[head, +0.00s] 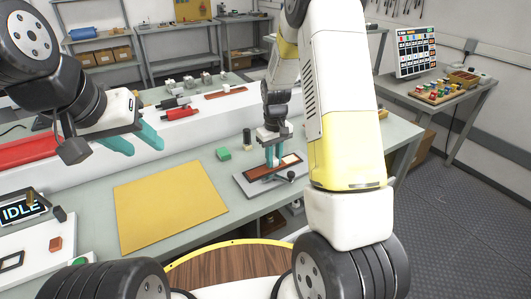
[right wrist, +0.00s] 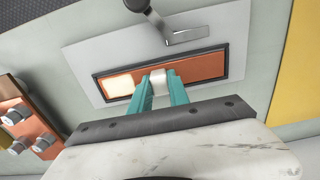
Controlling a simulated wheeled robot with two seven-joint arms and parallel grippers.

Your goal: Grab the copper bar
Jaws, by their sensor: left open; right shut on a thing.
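A copper-coloured strip (head: 268,173) lies in a dark-rimmed frame on a grey plate (head: 250,187); it fills most of that frame in the right wrist view (right wrist: 200,67), with a pale patch at its left end. My right gripper (head: 272,164) points down over this frame. Its teal fingers (right wrist: 160,84) are shut on a small pale piece (right wrist: 158,76) at the strip's middle; I cannot tell if this piece is joined to the strip. My left gripper (head: 144,142) is open and empty above the white ledge, left of the frame.
A yellow mat (head: 168,200) lies left of the plate. A green block (head: 223,154) and a dark cylinder (head: 247,139) stand behind the plate. A lever with a black knob (head: 291,175) is at the plate's edge. A copper-coloured block with several pale cylinders (right wrist: 25,125) stands nearby.

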